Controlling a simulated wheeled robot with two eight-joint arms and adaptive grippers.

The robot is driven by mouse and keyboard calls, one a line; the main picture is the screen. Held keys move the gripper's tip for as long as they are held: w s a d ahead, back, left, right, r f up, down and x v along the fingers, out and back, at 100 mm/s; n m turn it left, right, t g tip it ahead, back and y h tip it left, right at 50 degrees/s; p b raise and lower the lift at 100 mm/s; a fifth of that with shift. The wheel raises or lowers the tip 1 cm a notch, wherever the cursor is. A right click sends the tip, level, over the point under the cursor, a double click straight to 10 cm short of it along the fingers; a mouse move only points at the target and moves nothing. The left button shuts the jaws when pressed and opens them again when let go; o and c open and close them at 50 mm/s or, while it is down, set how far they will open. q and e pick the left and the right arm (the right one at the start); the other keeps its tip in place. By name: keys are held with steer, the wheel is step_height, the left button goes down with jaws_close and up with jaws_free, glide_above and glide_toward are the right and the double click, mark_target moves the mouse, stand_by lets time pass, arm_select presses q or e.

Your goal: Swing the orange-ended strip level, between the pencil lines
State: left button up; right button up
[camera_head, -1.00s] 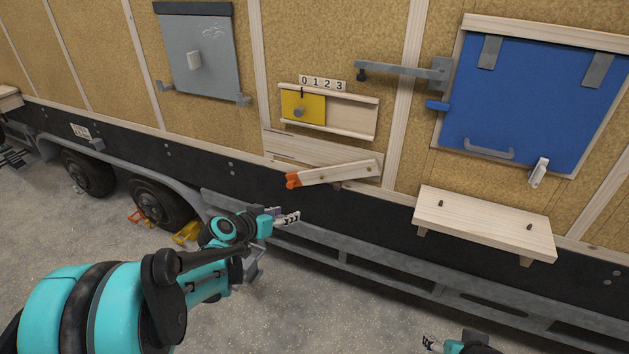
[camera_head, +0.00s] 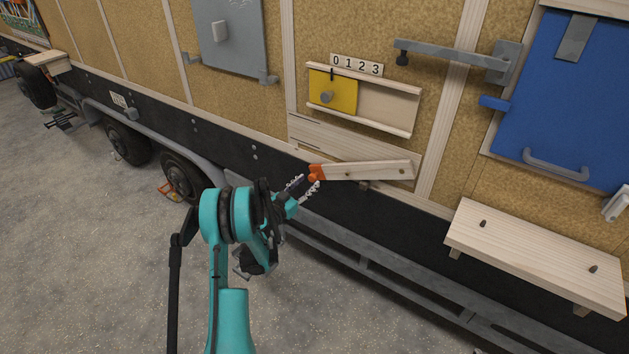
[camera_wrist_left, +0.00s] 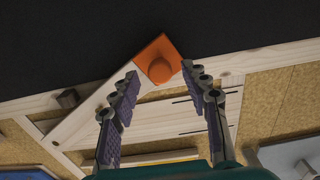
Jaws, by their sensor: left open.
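The pale wooden strip (camera_head: 365,171) with the orange end (camera_head: 315,173) slants across the lower edge of a wooden board (camera_head: 345,142) on the trailer wall. Its orange end hangs low on the left, away from the board's dark pencil lines (camera_wrist_left: 205,130), which show in the left wrist view. The orange end (camera_wrist_left: 158,50) there carries a round knob. My left gripper (camera_head: 304,187) is open at the orange end, its fingers (camera_wrist_left: 160,78) on either side of the strip just behind the knob. Contact cannot be told. My right gripper is out of view.
A yellow sliding panel (camera_head: 342,98) sits above, under a 0-to-3 number strip (camera_head: 356,65). A grey bar (camera_head: 450,56) and blue door (camera_head: 565,110) are to the right. A wooden shelf (camera_head: 535,255) juts out lower right. A small peg (camera_head: 363,186) sits below the strip.

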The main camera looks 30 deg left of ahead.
mark_target(311, 179)
arm_select(q)
steer(key=shift+w+d+b, duration=0.15)
steer(key=shift+w+b, duration=0.2)
steer(key=shift+w, duration=1.5)
steer(key=shift+c, duration=0.2)
jaws_close()
steer(key=a+r+m+p, duration=0.1)
steer(key=r+p, duration=0.1)
steer(key=r, duration=0.2)
steer(key=a+r+m+p, duration=0.1)
steer(key=r+m+p, duration=0.1)
steer(key=r, duration=0.3)
steer(key=a+r+m+p, duration=0.1)
steer(key=r+p, duration=0.1)
steer(key=r, duration=0.2)
steer(key=shift+w+a+r+m, duration=0.1)
steer(key=shift+a+r+m, duration=0.1)
steer(key=shift+m, duration=0.2)
steer(key=shift+r+p, duration=0.3)
steer(key=shift+r, duration=0.3)
steer(key=shift+m, duration=0.3)
